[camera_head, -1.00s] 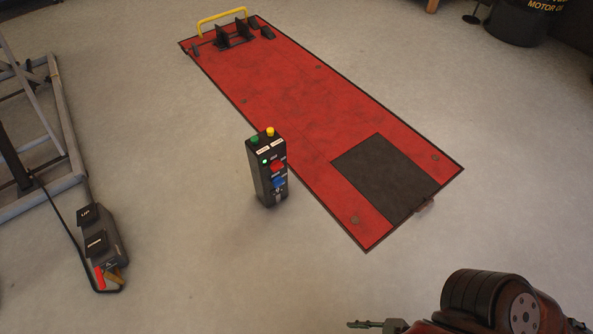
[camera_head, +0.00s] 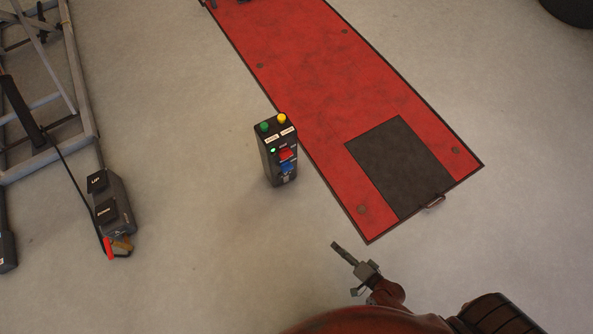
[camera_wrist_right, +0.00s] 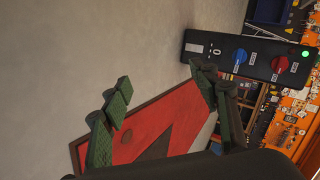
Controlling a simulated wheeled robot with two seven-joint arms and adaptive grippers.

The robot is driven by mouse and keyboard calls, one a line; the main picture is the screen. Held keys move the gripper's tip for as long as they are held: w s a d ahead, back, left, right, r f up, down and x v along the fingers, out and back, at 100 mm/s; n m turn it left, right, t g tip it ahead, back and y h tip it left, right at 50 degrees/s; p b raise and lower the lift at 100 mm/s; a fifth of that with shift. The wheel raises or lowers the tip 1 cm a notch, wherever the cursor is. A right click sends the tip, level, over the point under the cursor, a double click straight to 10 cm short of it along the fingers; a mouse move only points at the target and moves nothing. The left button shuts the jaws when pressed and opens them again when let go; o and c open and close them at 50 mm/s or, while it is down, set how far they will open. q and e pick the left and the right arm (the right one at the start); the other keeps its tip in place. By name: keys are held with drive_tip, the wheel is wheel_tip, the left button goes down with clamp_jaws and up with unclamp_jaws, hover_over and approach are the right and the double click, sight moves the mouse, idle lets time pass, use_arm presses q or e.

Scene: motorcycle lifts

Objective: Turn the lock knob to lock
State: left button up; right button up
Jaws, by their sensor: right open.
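The black control box (camera_head: 270,163) stands upright on the floor left of the red lift platform. It has a green button (camera_head: 264,127) and a yellow button (camera_head: 281,118) on top, with a red knob (camera_head: 286,154) and a blue knob (camera_head: 286,168) on its front. In the right wrist view the box appears sideways, with the blue knob (camera_wrist_right: 239,56) and red knob (camera_wrist_right: 280,65). The labels are too small to tell which is the lock knob. My right gripper (camera_head: 346,268) is open and empty, below and right of the box, apart from it. My left gripper is out of view.
The red lift platform (camera_head: 310,75) lies flat with a dark panel (camera_head: 400,165). At left are a grey metal frame (camera_head: 50,100) and a foot pedal unit (camera_head: 112,205) with a cable. The floor between my right gripper and the box looks clear.

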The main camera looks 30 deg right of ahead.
drive_tip(key=w+r+m+t+h+p, duration=0.1)
drive_tip(key=w+r+m+p, duration=0.1)
drive_tip(key=w+m, duration=0.55)
drive_tip(key=w+r+m+p, duration=0.2)
drive_tip(key=w+m, duration=0.3)
drive_tip(key=w, duration=0.6)
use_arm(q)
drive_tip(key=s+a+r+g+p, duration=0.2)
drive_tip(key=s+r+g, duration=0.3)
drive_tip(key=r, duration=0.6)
use_arm(e)
drive_tip(key=m, duration=1.1)
approach(288, 168)
drive_tip(key=f, duration=0.1)
drive_tip(key=shift+t+h, duration=0.4)
drive_tip(key=b+x, duration=0.1)
drive_tip(key=x, duration=0.1)
drive_tip(key=b+x, duration=0.1)
drive_tip(key=x, duration=0.1)
drive_tip(key=b+x, duration=0.2)
drive_tip(key=x, duration=0.1)
drive_tip(key=shift+a+f, duration=0.15)
drive_tip(key=shift+a, duration=0.25)
drive_tip(key=shift+w+b, duration=0.3)
drive_tip(key=shift+w, duration=0.4)
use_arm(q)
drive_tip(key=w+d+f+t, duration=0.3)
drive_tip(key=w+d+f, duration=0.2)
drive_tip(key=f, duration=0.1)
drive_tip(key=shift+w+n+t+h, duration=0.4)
